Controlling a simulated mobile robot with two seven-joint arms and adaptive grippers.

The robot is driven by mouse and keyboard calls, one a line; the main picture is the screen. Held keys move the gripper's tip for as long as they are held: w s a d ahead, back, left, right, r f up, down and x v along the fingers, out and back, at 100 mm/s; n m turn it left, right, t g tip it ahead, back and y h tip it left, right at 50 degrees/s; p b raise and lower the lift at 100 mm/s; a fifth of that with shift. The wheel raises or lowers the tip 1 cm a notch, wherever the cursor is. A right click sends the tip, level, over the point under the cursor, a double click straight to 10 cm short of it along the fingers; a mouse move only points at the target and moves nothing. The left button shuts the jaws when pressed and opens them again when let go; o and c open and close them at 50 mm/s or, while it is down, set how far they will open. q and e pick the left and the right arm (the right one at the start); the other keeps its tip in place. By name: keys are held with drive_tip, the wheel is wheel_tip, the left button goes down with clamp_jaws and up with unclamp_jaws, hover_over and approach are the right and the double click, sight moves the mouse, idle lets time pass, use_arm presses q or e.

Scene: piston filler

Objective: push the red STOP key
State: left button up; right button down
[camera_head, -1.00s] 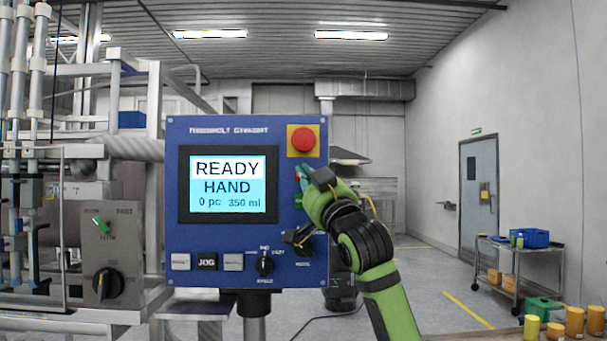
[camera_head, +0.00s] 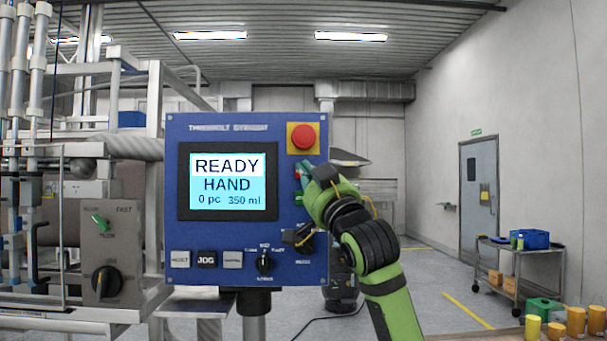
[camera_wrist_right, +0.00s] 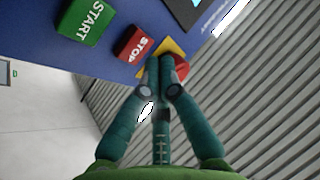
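The red STOP key (camera_wrist_right: 133,43) shows in the right wrist view, left of my fingertips, on the blue control panel (camera_head: 230,130). I cannot tell whether the tips touch the panel. My left gripper is not in view.
The green START key (camera_wrist_right: 86,22) is beside the STOP key. The panel screen (camera_head: 228,182) reads READY HAND. A cart (camera_head: 519,262) stands far right, and yellow containers (camera_head: 576,320) at bottom right.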

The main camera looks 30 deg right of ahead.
drive_tip(key=s+a, duration=0.1)
drive_tip(key=s, duration=0.1)
drive_tip(key=s+a+b, duration=0.1)
drive_tip(key=shift+s+a, duration=0.15)
drive_tip(key=shift+s, duration=0.2)
